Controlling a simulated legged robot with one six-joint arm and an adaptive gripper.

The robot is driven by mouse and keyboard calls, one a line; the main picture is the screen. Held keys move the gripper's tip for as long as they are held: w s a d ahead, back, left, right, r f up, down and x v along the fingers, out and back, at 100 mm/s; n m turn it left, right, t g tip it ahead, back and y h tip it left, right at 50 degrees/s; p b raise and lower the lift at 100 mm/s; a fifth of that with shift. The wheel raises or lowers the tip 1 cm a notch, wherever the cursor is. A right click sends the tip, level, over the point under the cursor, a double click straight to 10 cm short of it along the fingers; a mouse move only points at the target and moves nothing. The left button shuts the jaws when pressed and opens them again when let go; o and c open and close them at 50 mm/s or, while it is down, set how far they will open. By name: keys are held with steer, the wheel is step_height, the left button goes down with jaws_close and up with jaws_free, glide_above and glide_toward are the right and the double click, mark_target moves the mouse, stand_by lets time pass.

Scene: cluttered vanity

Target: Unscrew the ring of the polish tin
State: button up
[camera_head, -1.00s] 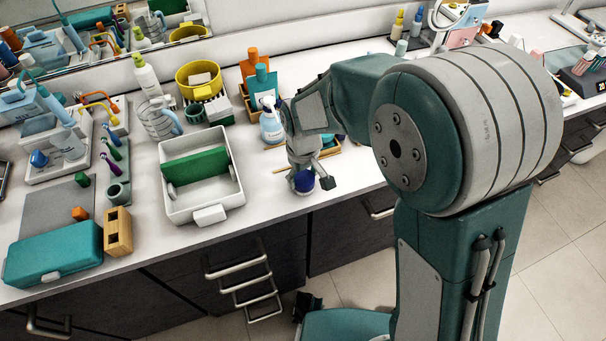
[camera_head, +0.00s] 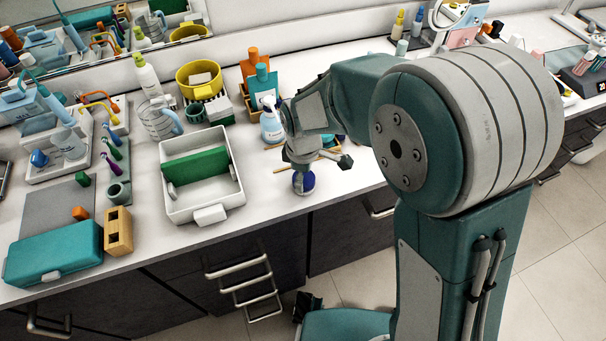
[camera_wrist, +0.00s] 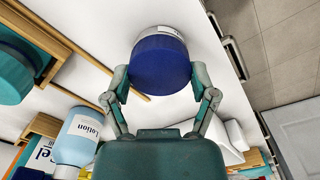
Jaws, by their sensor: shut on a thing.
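The polish tin (camera_head: 308,182) is at the front edge of the counter, below my gripper. In the wrist view, its wide dark-blue round part (camera_wrist: 160,63) faces the camera, with a pale band showing behind it. My gripper (camera_wrist: 155,75) is shut on the blue part, one fingertip against each side. In the head view, my gripper (camera_head: 314,172) is partly hidden by my wrist, and one finger sticks out to the right. Whether the blue part is the ring alone or the whole tin, I cannot tell.
A white bin (camera_head: 238,185) with a green block stands left of the tin. A lotion bottle (camera_head: 271,127) stands behind, also seen in the wrist view (camera_wrist: 80,140). A thin wooden stick (camera_wrist: 85,53) lies nearby. The counter's front edge is close.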

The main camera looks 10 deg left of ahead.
steer(key=shift+s+f+n, duration=0.15)
steer(key=shift+s+n, duration=0.05)
steer(key=shift+n, duration=0.1)
steer(key=n, duration=0.4)
steer(key=shift+n, duration=0.3)
steer(key=shift+n, duration=0.3)
steer(key=n, duration=0.4)
steer(key=shift+s, duration=0.1)
steer(key=shift+d+n, duration=0.1)
steer(key=shift+n, duration=2.2)
